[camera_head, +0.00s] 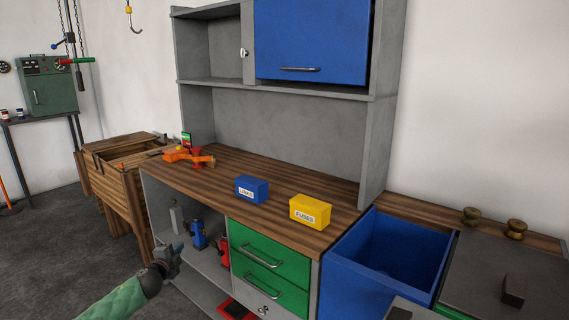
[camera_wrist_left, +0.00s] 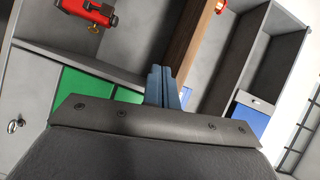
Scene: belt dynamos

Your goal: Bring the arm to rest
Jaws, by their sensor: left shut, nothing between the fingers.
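My left gripper (camera_head: 177,250) is at the lower left of the head view, in front of the open lower shelf of the workbench. Its green-sleeved arm comes in from the bottom left. In the left wrist view the blue-grey fingers (camera_wrist_left: 162,87) stand together, shut and empty, with the bench edge and green drawers behind them. They appear apart from the furniture. My right gripper is not in view.
The workbench top (camera_head: 240,210) holds a blue box (camera_head: 252,190), a yellow box (camera_head: 310,211) and an orange tool (camera_head: 188,155). Red and blue items stand on the lower shelf. Green drawers (camera_head: 268,255) are closed. An open blue bin (camera_head: 400,250) is at right. Floor at left is clear.

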